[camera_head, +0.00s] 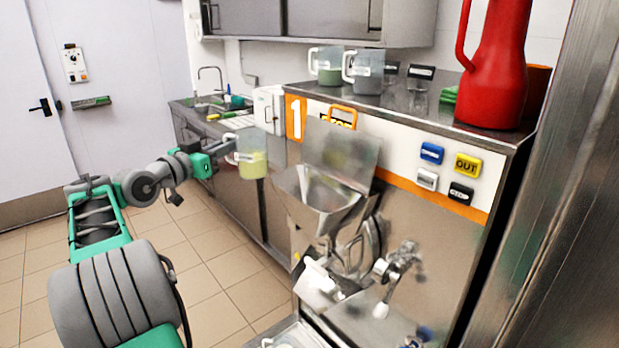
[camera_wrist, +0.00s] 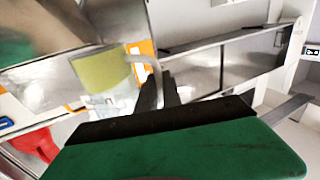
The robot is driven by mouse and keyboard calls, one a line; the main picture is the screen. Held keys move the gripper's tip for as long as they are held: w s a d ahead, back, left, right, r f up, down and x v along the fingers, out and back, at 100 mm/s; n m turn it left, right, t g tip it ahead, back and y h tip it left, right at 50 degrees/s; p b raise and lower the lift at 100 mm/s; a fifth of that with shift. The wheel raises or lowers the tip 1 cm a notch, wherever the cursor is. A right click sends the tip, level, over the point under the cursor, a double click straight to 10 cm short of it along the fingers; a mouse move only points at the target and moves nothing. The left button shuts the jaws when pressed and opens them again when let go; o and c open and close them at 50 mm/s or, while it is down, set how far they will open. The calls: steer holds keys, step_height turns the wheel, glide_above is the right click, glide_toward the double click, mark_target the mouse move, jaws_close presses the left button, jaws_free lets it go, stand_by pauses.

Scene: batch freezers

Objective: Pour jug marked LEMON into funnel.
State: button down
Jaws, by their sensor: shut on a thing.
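My gripper (camera_head: 222,149) is shut on a clear jug (camera_head: 250,158) with yellow-green contents, holding it in the air left of the funnel. The jug looks upright in the head view; no label on it can be read. In the wrist view the jug (camera_wrist: 103,75) is beyond my gripper (camera_wrist: 158,82), whose fingers are at its handle. The steel funnel (camera_head: 322,194) is on the front of the machine marked 1, with a raised steel plate behind it.
Two more jugs (camera_head: 363,72) stand on the machine's top, beside a big red pitcher (camera_head: 493,65). Coloured buttons (camera_head: 449,170) and a tap-like lever (camera_head: 398,262) are on the machine's front. A sink counter (camera_head: 200,105) is behind. The tiled floor at left is clear.

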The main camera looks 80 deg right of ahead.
mark_target(258, 130)
steer(key=shift+a, duration=0.1)
steer(key=shift+a+r+m, duration=0.1)
steer(key=shift+r+m, duration=0.2)
steer(key=shift+r, duration=0.05)
steer(key=s+r+m+b, duration=0.1)
steer(key=s+m, duration=0.1)
steer(key=m, duration=0.1)
steer(key=s+a+r+m+t+b, duration=0.1)
steer(key=s+r+m+b, duration=0.1)
steer(key=s+m, duration=0.1)
steer(key=s+r+m+t+y+b, duration=0.1)
steer(key=s+m+b, duration=0.1)
steer(key=s+m, duration=0.1)
steer(key=shift+s+a+r, duration=0.1)
steer(key=shift+a+r, duration=0.15)
steer(key=shift+r, duration=0.05)
steer(key=shift+s+r+m+b, duration=0.1)
steer(key=shift+s+m+b, duration=0.1)
steer(key=shift+m+b, duration=0.25)
steer(key=shift+s+a+m+b, duration=0.15)
steer(key=shift+s+m+b, duration=0.25)
steer(key=shift+m, duration=0.05)
